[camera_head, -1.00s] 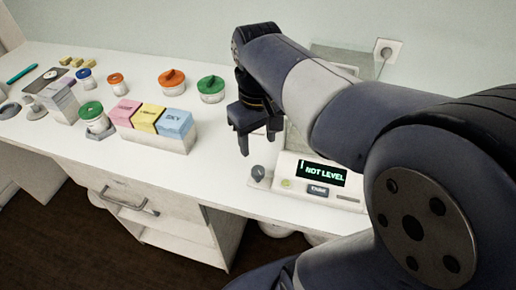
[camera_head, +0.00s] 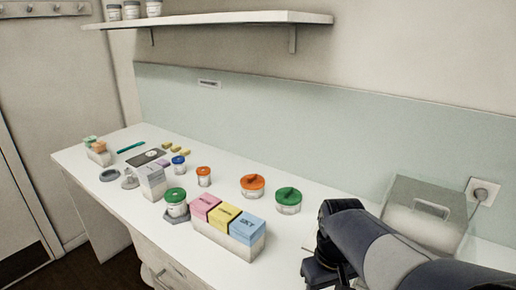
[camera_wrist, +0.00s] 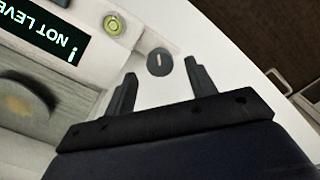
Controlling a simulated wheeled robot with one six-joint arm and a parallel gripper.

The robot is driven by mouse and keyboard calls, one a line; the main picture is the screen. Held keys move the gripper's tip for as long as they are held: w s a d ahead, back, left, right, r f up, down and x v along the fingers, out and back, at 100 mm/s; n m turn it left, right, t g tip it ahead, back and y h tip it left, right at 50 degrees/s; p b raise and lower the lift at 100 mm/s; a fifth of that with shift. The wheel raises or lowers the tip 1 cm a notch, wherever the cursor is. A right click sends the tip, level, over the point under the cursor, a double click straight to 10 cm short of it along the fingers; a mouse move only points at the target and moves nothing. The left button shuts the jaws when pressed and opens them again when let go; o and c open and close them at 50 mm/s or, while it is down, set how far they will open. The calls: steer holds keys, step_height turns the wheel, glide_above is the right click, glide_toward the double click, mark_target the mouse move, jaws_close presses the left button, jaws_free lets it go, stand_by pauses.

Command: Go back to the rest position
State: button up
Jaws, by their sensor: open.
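My gripper (camera_wrist: 163,88) is open and empty in the wrist view, its two dark fingers apart above the white counter. A round grey knob (camera_wrist: 160,62) shows between and beyond the fingertips. The balance's display (camera_wrist: 45,32) reads "NOT LEVEL" at the upper left of the wrist view, with a round green-yellow button (camera_wrist: 113,25) beside it. In the head view my arm is at the lower right, and the fingertips are cut off by the bottom edge.
A shelf (camera_head: 220,18) hangs above.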

step_height(320, 180, down, 3)
steer(key=shift+r, duration=0.2)
steer(key=shift+m, duration=0.3)
